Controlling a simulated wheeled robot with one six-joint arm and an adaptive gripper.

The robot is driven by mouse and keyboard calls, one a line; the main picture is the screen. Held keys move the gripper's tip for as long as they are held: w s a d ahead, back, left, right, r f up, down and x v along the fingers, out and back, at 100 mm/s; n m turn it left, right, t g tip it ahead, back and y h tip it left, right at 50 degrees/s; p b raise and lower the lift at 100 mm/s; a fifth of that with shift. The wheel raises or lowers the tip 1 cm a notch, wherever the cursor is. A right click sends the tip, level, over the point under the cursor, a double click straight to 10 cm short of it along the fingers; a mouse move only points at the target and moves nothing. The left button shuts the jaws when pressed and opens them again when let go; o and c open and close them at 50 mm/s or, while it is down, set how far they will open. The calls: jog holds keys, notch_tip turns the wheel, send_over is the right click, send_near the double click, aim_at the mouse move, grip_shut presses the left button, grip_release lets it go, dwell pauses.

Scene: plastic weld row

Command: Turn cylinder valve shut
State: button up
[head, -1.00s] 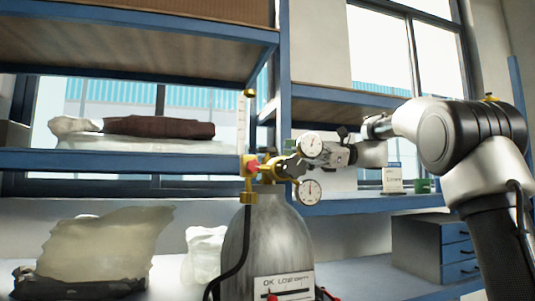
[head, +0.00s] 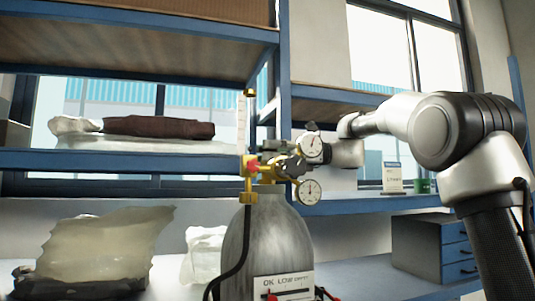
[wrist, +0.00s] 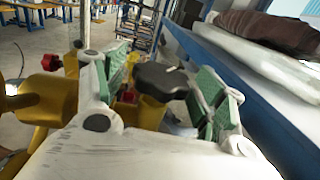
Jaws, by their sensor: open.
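A grey gas cylinder (head: 268,245) stands upright in the head view, with a brass valve and regulator (head: 257,172) and two white round gauges on top. In the wrist view a black valve knob (wrist: 162,80) sits above yellow brass fittings (wrist: 50,97). My gripper (wrist: 165,85) is open, with one green-padded finger on each side of the knob. I cannot tell whether either pad touches it. In the head view my gripper's fingers are mostly hidden behind the gauges and brass parts.
A blue shelf (head: 120,160) behind the cylinder holds a brown and white wrapped bundle (head: 160,127). Plastic-wrapped bags (head: 105,245) lie on the lower level. A blue-grey drawer box (head: 430,247) stands at right. A black hose hangs from the regulator.

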jog(key=c, duration=1)
jog(key=m+t, duration=0.2)
jog(key=t, duration=0.1)
jog(key=shift+s, duration=0.15)
jog(key=shift+c, duration=0.2)
jog(key=shift+m+t, duration=1.3)
jog(key=shift+t, duration=0.8)
jog(key=o, duration=1)
jog(key=shift+o, duration=0.2)
jog(key=shift+r, duration=0.1)
notch_tip(320, 180, up, 10)
jog(key=shift+f, duration=0.1)
